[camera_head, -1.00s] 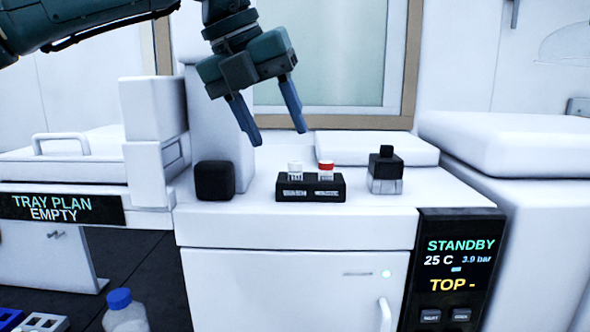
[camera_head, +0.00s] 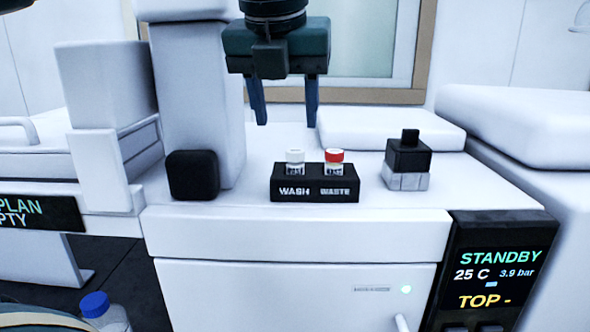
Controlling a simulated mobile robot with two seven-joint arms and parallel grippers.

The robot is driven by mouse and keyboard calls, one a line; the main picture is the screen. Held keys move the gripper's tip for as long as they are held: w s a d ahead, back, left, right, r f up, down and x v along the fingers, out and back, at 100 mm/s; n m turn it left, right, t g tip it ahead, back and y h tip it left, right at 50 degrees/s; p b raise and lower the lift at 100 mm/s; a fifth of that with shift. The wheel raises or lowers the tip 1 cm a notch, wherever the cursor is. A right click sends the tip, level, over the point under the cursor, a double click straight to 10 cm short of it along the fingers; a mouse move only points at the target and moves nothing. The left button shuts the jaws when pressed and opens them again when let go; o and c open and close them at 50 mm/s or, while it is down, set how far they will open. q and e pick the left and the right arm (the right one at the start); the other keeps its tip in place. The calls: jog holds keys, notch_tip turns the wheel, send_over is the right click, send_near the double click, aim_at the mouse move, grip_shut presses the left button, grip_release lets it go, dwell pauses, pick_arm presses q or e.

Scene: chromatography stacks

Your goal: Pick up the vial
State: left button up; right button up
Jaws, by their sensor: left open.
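Two small vials stand upright in a black holder (camera_head: 316,193) on the white instrument's top. The white-capped vial (camera_head: 295,161) is in the left place, above the label WASH. The red-capped vial (camera_head: 334,162) is in the right place, above the label WASTE. Their lower parts are hidden in the holder. My left gripper (camera_head: 286,124) is open and empty, with its fingers pointing down. In the picture its fingertips are above the white-capped vial, apart from both vials. My right gripper is not in view.
A black rounded block (camera_head: 192,175) and a white column (camera_head: 200,100) stand left of the holder. A black-topped block (camera_head: 408,158) stands to the right. A display panel (camera_head: 493,275) reads STANDBY. A blue-capped bottle (camera_head: 104,312) is at lower left.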

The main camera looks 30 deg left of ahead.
aim_at(295, 151)
pick_arm(q)
jog(key=shift+d+p+x, duration=0.2)
jog(key=shift+p+x, duration=0.15)
jog(key=shift+x, duration=1.25)
jog(key=shift+d+p+x, duration=0.2)
jog(key=shift+p+x, duration=0.15)
jog(key=shift+x, duration=1.2)
jog(key=shift+w, duration=0.1)
jog(key=c, duration=1.1)
